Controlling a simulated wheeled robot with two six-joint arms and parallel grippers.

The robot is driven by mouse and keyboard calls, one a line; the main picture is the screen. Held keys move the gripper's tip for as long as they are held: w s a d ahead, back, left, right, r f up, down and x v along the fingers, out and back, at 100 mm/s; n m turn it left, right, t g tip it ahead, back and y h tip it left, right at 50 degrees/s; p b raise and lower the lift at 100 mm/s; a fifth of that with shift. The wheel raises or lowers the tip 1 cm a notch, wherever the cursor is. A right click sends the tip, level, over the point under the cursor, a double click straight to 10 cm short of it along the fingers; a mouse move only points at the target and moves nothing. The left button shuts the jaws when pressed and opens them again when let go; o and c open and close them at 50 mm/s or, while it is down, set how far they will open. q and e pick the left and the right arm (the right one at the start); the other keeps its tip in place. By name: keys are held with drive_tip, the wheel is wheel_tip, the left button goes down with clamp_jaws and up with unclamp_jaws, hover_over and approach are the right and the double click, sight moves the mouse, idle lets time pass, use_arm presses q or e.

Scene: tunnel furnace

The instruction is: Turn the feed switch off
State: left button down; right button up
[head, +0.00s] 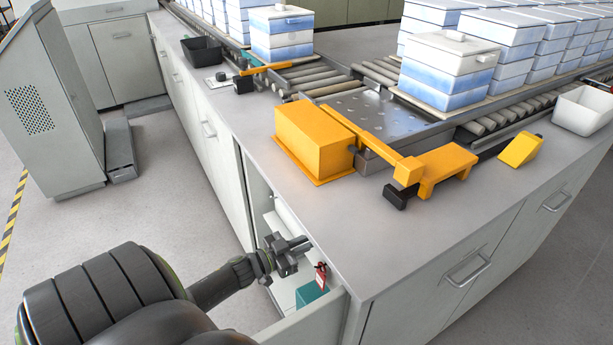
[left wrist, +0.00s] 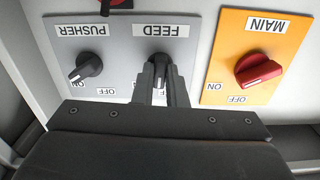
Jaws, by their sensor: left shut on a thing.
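The feed switch (left wrist: 160,64) is a small black knob on a grey panel (left wrist: 205,50), under an upside-down FEED label (left wrist: 162,31) in the left wrist view. My left gripper (left wrist: 163,84) is shut on this knob, one finger on each side. The fingers hide much of the knob and its position labels, so its setting is hard to read. In the head view my left gripper (head: 290,257) reaches into the open cabinet at the counter's front, and the switch is hidden there. My right gripper is in neither view.
A black pusher switch (left wrist: 86,67) is left of the feed switch; a red main switch (left wrist: 259,71) on an orange plate is right. A red tag (head: 321,276) and teal box (head: 309,294) are near the gripper in the cabinet. The counter edge (head: 300,230) is close above.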

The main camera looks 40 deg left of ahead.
use_arm(q)
drive_tip(key=shift+n, duration=0.5)
drive_tip(key=c, duration=1.5)
unclamp_jaws()
drive_tip(key=shift+o, duration=0.2)
drive_tip(key=v, duration=1.7)
drive_tip(key=shift+s+b, duration=0.25)
drive_tip(key=shift+b, duration=0.05)
